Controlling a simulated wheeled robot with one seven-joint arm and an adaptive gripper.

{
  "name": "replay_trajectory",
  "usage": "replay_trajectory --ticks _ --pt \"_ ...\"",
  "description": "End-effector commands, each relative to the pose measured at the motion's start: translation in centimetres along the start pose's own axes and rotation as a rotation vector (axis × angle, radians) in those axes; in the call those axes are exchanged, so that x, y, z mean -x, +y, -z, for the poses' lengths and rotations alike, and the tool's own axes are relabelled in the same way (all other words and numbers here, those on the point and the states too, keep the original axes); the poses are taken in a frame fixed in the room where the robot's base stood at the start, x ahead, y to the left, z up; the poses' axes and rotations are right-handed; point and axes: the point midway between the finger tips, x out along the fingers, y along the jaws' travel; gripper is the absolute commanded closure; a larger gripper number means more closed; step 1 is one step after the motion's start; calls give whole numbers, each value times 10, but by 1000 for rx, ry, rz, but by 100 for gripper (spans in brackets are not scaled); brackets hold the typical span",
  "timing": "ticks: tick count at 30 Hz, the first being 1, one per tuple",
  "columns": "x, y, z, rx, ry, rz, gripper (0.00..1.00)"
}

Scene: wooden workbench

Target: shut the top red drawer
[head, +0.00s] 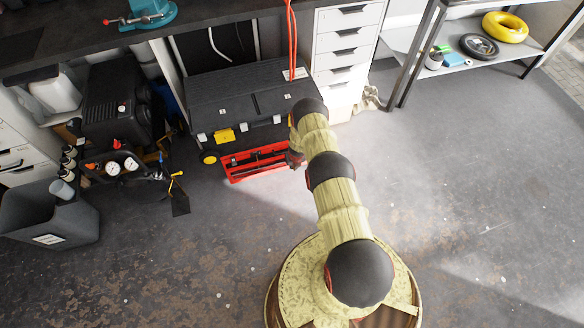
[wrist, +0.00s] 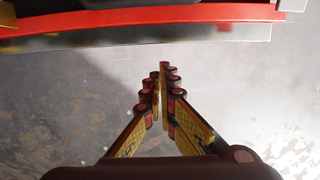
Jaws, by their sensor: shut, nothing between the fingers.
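The red drawer (head: 232,178) stands open at the bottom front of the black tool chest (head: 245,98), low near the floor. Its inside shows and its right end is partly hidden by my arm. A red edge, which looks like the drawer's (wrist: 140,16), crosses the top of the wrist view above a grey metal strip. My gripper (head: 294,158) is at the drawer's right end in the head view. In the wrist view my gripper (wrist: 162,72) is shut and empty, its fingertips pointing at the red edge with a gap of floor between; contact does not show.
A black compressor with gauges (head: 113,168) and a grey bin (head: 50,215) stand to the left. A white drawer cabinet (head: 345,50) is behind on the right, with a red cord (head: 292,45) hanging beside it. The floor (head: 480,180) to the right is clear.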

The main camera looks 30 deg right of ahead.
Motion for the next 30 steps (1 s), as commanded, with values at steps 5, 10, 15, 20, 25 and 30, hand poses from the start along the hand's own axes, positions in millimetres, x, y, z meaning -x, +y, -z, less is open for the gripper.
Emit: replay_trajectory --ticks 5,10,15,20,25,30 --pt "-6 0 -7 1 -2 -1 100" --pt "-7 0 -11 1 -1 -1 100" --pt "-6 0 -14 0 1 0 100" --pt "-5 0 -15 0 2 1 100" --pt "-4 0 -15 0 1 1 100" --pt "-4 0 -15 0 1 1 100"
